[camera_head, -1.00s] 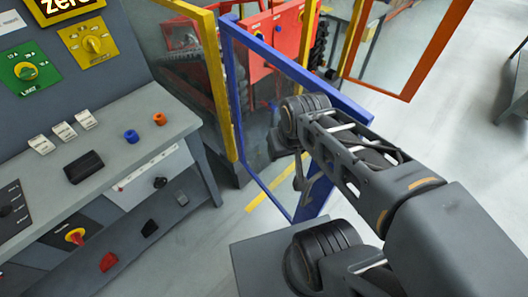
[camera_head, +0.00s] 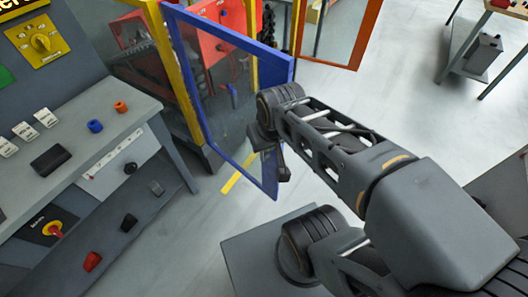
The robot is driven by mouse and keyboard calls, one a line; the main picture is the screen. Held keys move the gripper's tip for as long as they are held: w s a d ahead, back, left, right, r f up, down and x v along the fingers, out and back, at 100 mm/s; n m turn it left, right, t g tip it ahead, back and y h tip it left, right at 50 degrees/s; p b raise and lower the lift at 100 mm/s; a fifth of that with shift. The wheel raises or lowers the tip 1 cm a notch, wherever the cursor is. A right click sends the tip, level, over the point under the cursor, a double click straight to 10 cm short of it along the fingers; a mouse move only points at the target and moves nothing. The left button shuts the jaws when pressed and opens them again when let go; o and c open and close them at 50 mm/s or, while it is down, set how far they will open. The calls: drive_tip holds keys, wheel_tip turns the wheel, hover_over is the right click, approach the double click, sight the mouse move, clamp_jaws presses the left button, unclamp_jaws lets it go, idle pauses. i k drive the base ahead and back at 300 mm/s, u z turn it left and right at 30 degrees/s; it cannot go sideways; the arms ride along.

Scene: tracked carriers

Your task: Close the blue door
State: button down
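The blue door (camera_head: 221,33) is a blue-framed clear panel left of centre. It stands open at an angle to the yellow frame (camera_head: 172,72) on its left. My arm reaches in from the lower right, and its wrist is close to the door's free right edge. My gripper (camera_head: 279,172) points down by that edge, small, dark and partly hidden by my wrist. I cannot tell whether it touches the door or whether its fingers are open.
A grey console (camera_head: 87,128) with switches and knobs fills the left side. Red machinery (camera_head: 207,45) shows behind the clear panel. An orange-framed panel (camera_head: 363,38) stands at the back. A grey table (camera_head: 460,62) is at the upper right. The floor between is clear.

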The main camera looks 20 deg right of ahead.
sight(276, 67)
drive_tip(key=z, duration=0.3)
drive_tip(key=k, duration=0.4)
drive_tip(key=u, duration=1.45)
drive_tip(key=i, duration=0.5)
